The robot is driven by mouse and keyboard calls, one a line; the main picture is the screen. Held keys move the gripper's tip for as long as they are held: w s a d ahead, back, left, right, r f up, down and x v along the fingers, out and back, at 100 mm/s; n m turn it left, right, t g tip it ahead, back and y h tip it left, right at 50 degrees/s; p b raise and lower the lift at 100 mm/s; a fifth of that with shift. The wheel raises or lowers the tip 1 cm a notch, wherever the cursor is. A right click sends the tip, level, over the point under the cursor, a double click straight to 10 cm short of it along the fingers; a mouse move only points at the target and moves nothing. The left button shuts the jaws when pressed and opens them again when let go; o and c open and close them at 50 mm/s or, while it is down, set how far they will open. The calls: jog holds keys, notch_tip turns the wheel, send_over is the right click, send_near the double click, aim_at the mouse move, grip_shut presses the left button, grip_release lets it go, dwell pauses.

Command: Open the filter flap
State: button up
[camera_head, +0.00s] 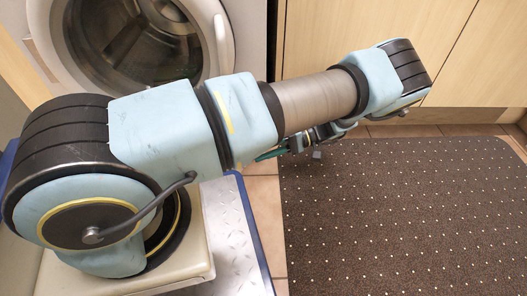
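The washing machine (246,36) stands at the upper left, with its round glass door (135,40) in a silver ring. Its lower front is hidden behind my arm. I see no filter flap; I cannot tell if it is behind the arm. My gripper (308,147) is small and partly covered by the arm, low in front of the machine's right side, near the mat's far left corner. A green strip shows just left of it. I cannot tell whether the fingers are apart, and I see nothing held.
A dark dotted mat (410,215) covers the tiled floor (268,222) at the right and is clear. Pale wooden cupboards (480,70) close off the back right, next to the washing machine.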

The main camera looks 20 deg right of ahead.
jog(key=shift+s+a, duration=0.1)
jog(key=d+r+p, duration=0.2)
jog(key=d, duration=0.8)
jog(key=shift+w+d, duration=0.2)
jog(key=shift+d, duration=0.15)
jog(key=shift+c, duration=0.2)
